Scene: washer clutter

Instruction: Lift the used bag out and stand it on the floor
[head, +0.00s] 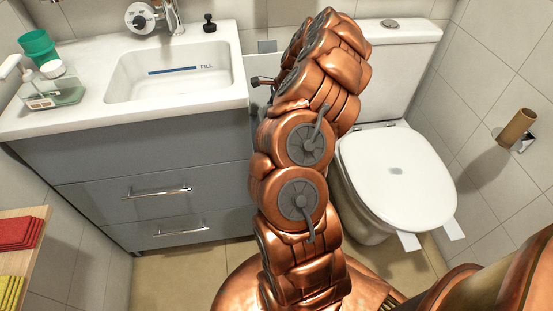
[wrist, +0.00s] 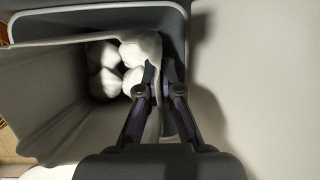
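In the wrist view, the used bag (wrist: 50,95) is pale grey, open at the top, and holds several white crumpled pieces (wrist: 103,70). Its wide mouth spreads towards the left and the camera. It sits against a dark grey bin (wrist: 100,14), whose rim shows behind it. My gripper (wrist: 160,72) has its two fingers close together on either side of the bag's right edge, pinching it. The bag's bottom is hidden, so I cannot tell how far it is raised. In the head view my arm hides the gripper and bag.
A grey vanity with a white sink (head: 175,72) stands to the left, and a toilet with its lid down (head: 396,172) to the right. A toilet roll holder (head: 517,128) is on the right wall. Bare tan floor (head: 175,275) shows in front of the vanity.

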